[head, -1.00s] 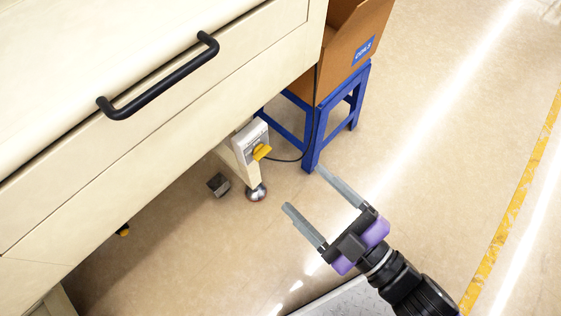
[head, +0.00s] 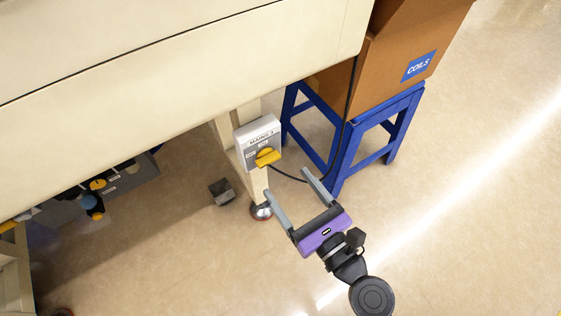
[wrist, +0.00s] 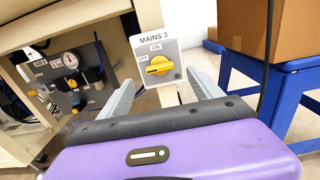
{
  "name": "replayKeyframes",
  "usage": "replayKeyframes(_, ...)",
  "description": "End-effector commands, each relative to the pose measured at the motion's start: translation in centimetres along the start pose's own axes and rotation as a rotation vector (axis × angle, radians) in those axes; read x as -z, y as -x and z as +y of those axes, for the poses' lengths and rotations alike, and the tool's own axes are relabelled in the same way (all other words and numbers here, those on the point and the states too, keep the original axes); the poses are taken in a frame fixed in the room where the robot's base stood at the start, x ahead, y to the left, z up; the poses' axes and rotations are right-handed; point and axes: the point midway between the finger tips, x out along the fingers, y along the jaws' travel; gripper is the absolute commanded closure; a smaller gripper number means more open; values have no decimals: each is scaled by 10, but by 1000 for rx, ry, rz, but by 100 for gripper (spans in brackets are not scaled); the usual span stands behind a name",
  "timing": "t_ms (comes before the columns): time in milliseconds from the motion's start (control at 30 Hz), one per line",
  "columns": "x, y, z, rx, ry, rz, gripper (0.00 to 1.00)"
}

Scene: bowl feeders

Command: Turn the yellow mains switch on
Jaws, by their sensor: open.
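The yellow mains switch (head: 267,157) is a rotary knob on a grey-white plate labelled MAINS 3 (head: 258,138), fixed to the cream machine's leg. In the wrist view the yellow knob (wrist: 158,66) lies near level, with one end toward the OFF mark at left; ON is printed above it. My gripper (head: 289,182) is open and empty, below and to the right of the switch in the head view. In the wrist view its two grey fingers (wrist: 165,92) point toward the plate, one on each side below the knob. They look apart from the knob.
A blue stool (head: 345,150) carrying a cardboard COILS box (head: 385,75) stands to the right. A black cable (head: 290,178) runs between the switch and the stool. The machine's cream body (head: 180,80) overhangs above. Floor to the lower right is clear.

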Motion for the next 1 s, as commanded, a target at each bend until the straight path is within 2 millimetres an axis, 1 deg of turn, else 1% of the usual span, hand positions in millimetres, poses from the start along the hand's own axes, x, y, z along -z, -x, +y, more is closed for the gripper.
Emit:
replayKeyframes(167,-2,-21,0,0,0,-3,25)
replayKeyframes(400,-1,-56,0,1,-2,-2,25)
replayKeyframes(500,0,-67,0,0,-3,-1,25)
replayKeyframes(633,-1,-74,0,0,-4,-2,25)
replayKeyframes(900,0,-75,0,0,-4,0,25)
replayKeyframes(933,0,-75,0,0,-4,0,27)
replayKeyframes(1000,0,-75,0,0,-4,0,41)
